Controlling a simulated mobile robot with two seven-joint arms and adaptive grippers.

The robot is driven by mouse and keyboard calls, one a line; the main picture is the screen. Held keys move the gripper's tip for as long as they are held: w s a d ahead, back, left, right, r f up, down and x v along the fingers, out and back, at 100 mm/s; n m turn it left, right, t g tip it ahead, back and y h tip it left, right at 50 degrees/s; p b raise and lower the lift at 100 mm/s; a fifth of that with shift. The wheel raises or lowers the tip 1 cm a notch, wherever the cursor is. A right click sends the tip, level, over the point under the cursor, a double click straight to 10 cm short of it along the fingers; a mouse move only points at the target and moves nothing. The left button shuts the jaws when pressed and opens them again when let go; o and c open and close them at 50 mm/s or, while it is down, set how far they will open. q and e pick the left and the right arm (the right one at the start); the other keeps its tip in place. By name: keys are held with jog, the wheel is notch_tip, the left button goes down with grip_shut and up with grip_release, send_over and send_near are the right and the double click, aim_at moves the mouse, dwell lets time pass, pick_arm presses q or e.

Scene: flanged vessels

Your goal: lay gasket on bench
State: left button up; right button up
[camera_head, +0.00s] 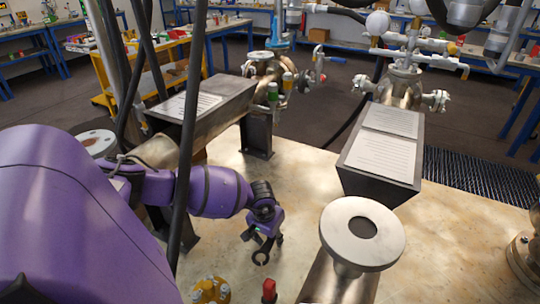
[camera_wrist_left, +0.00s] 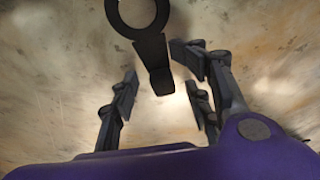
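The gasket is a black ring with a tab (camera_head: 255,262), at the tip of my left gripper (camera_head: 264,238), over the pale bench (camera_head: 300,165). In the left wrist view the gasket ring (camera_wrist_left: 143,34) is at the top, its tab pointing back between the fingers of my left gripper (camera_wrist_left: 160,88). The fingers stand apart, with gaps on both sides of the tab, so the gripper is open. The gasket appears to lie flat on or very close to the bench; I cannot tell whether it touches. My right gripper is not in view.
A grey flanged vessel (camera_head: 376,255) stands right of the gripper. A red-topped item (camera_head: 269,288) and a yellow fitting (camera_head: 211,290) are at the front. Dark stands with paper sheets (camera_head: 383,153) are farther back. Bare bench lies behind the gripper.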

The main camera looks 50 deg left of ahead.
pick_arm(q)
jog(key=shift+s+d+f, duration=0.1)
jog(key=shift+s, duration=0.05)
jog(key=p+v, duration=0.1)
jog(key=v, duration=0.1)
jog(key=p+v, duration=0.1)
jog(key=v, duration=0.1)
jog(key=w+p+v, duration=0.1)
jog(key=p+v, duration=0.1)
jog(key=shift+s+r, duration=0.1)
jog(key=shift+r, duration=0.3)
jog(key=w+p+v, duration=0.1)
jog(key=p+v, duration=0.2)
jog(key=v, duration=0.3)
send_over(269, 243)
jog(key=s, duration=0.1)
jog(key=shift+s+d+r, duration=0.25)
jog(key=shift+s, duration=0.15)
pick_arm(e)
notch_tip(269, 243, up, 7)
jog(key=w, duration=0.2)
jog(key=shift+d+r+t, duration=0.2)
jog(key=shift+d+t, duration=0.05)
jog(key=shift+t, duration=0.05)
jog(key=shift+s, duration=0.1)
